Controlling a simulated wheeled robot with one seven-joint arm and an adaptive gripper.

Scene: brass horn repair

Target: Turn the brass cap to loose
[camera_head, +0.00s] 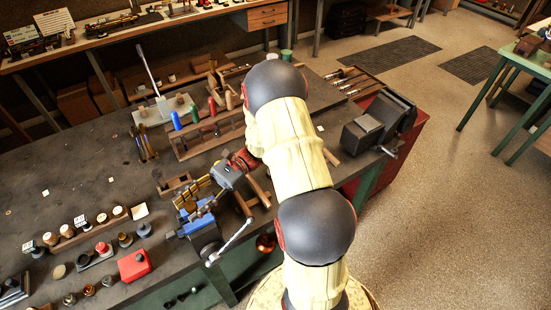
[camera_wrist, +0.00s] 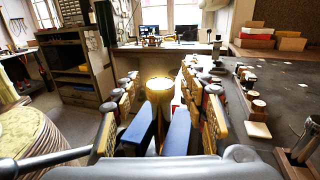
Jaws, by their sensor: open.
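The brass cap (camera_wrist: 158,84) is the bright round top of an upright brass piece in the wrist view. The piece stands between the blue vise jaws (camera_wrist: 138,131). The blue vise (camera_head: 203,236) also shows in the head view at the bench's front edge. My gripper (camera_wrist: 159,77) is open, with one yellow-padded finger on each side of the cap and gaps visible between. In the head view my gripper (camera_head: 193,193) is low beside the vise, and the cap cannot be made out there. Whether the fingers reach the cap's height is unclear.
A wooden rack with coloured-handled tools (camera_head: 203,132) stands behind my gripper. A red box (camera_head: 134,265) and several small jars lie left of the vise. A grey machine (camera_head: 378,122) is at the right end. The bench's left middle is mostly clear.

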